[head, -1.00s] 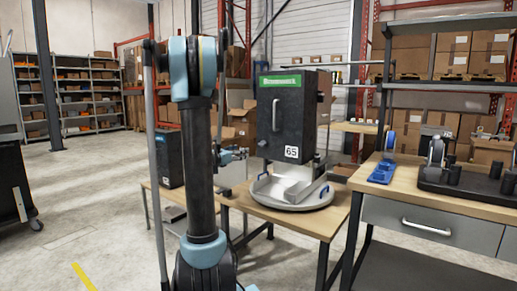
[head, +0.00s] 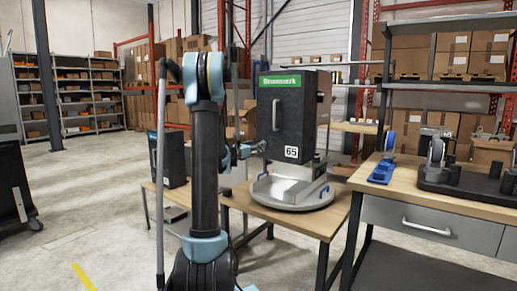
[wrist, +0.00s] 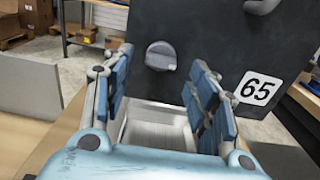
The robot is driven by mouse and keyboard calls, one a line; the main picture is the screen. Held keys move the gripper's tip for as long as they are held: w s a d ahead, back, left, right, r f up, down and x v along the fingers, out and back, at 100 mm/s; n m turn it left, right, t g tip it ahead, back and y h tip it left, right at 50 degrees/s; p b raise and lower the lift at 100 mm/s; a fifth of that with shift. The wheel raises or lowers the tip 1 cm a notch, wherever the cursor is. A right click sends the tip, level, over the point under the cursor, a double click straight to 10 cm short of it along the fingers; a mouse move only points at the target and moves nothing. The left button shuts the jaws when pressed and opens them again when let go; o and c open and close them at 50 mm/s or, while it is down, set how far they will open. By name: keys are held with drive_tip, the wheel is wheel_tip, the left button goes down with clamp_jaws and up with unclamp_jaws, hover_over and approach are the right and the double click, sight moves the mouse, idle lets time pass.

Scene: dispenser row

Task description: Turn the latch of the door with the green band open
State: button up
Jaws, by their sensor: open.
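The dark dispenser door (head: 287,112) carries a green band (head: 281,81) along its top, a pale vertical handle and a "65" label. The latch (wrist: 160,55) is a grey round knob with a raised grip on the door's lower part, seen in the wrist view. My gripper (head: 254,149) is at the door's lower left in the head view and hides the latch there. In the wrist view my gripper (wrist: 163,72) is open, its blue-padded fingers on either side of the latch in the picture. The knob appears ahead of the fingertips; I cannot tell if they touch it.
A metal chute and a round grey base (head: 292,198) with blue handles sit under the dispenser on a wooden table (head: 318,222). Another dark dispenser (head: 170,158) stands to the left, partly behind my arm. A workbench (head: 455,205) is at the right.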

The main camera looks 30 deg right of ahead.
drive_tip(key=shift+x, duration=2)
drive_tip(key=c, duration=1.1)
